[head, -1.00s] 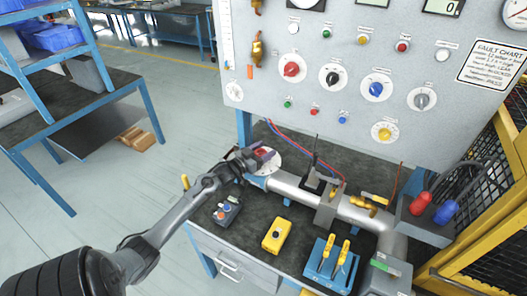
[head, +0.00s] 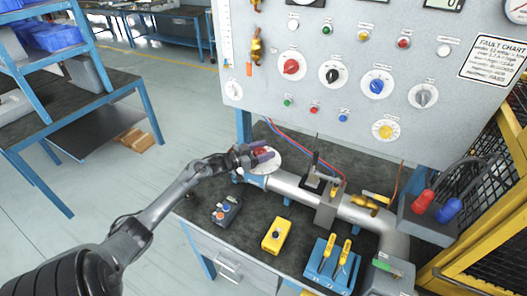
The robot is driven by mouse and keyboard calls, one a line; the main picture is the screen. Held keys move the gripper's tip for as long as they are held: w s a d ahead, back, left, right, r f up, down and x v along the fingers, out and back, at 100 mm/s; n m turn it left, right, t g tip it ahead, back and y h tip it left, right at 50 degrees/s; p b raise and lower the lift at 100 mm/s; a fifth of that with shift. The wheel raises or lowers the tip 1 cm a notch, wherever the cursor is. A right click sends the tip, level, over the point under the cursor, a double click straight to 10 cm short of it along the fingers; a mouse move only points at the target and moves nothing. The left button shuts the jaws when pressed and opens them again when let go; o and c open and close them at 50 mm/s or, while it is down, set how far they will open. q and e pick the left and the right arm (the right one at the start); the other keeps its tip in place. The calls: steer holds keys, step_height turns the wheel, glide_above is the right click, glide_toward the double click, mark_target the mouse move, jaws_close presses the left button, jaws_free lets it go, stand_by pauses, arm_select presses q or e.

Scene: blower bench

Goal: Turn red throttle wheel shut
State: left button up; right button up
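The red throttle wheel (head: 261,151) sits at the left end of the grey pipe, in front of a round white dial plate (head: 271,166). My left gripper (head: 256,156) is at the wheel, with its fingers over it and hiding most of it. Only a small red part shows between and beside the fingers. I cannot tell whether the fingers touch or grip the wheel. My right gripper is not in view.
The grey pipe (head: 285,184) runs right along the dark bench. A yellow box (head: 277,235), a dark box with buttons (head: 227,210) and a blue block with yellow-handled tools (head: 332,265) stand in front. The panel (head: 320,115) rises behind.

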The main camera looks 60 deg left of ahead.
arm_select(q)
steer(key=o, duration=0.3)
steer(key=s+a+p, duration=0.1)
steer(key=s, duration=0.9)
steer(key=shift+s, duration=0.4)
